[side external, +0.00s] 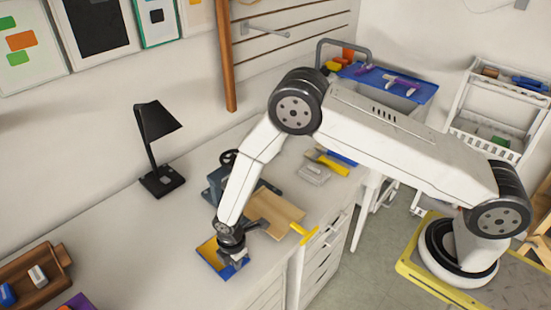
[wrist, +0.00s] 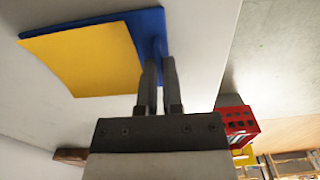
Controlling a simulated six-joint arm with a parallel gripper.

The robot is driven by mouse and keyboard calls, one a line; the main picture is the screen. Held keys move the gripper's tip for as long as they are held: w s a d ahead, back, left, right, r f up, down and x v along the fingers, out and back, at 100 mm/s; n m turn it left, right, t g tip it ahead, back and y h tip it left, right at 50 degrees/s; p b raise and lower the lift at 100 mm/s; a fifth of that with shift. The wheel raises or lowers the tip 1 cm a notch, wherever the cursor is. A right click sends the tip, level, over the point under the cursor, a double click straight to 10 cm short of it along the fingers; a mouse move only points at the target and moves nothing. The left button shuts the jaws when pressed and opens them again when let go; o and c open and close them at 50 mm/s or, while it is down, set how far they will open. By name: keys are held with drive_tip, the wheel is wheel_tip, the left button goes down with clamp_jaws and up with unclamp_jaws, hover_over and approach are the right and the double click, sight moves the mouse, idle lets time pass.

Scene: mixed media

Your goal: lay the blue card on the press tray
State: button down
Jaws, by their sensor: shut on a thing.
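My gripper (side external: 233,262) is low over the near edge of the bench, pointing down. In the wrist view its two fingers (wrist: 160,72) are close together on the right edge of the blue card (wrist: 150,22). A yellow sheet or face (wrist: 85,57) covers most of the blue; I cannot tell whether it is separate. The blue (side external: 226,272) and yellow (side external: 209,251) also show beside the gripper in the side view. A tan board (side external: 274,212) with a yellow handle, seemingly the press tray, lies right of the gripper, before a blue-grey press (side external: 214,184) partly hidden by my arm.
A black lamp (side external: 160,145) stands at the back. A wooden tray (side external: 55,262) with small blocks is at the left. A yellow tool (side external: 327,162) and a clear block (side external: 313,175) lie beyond the board. The bench between lamp and gripper is clear.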

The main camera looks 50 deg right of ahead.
drive_tip(key=shift+r, duration=0.2)
drive_tip(key=shift+r, duration=0.35)
drive_tip(key=shift+r, duration=0.15)
drive_tip(key=shift+r, duration=2.8)
drive_tip(key=d+r, duration=0.2)
drive_tip(key=d, duration=1.7)
drive_tip(key=shift+s+d+r, duration=0.3)
drive_tip(key=shift+d, duration=0.1)
drive_tip(key=shift+f, duration=0.15)
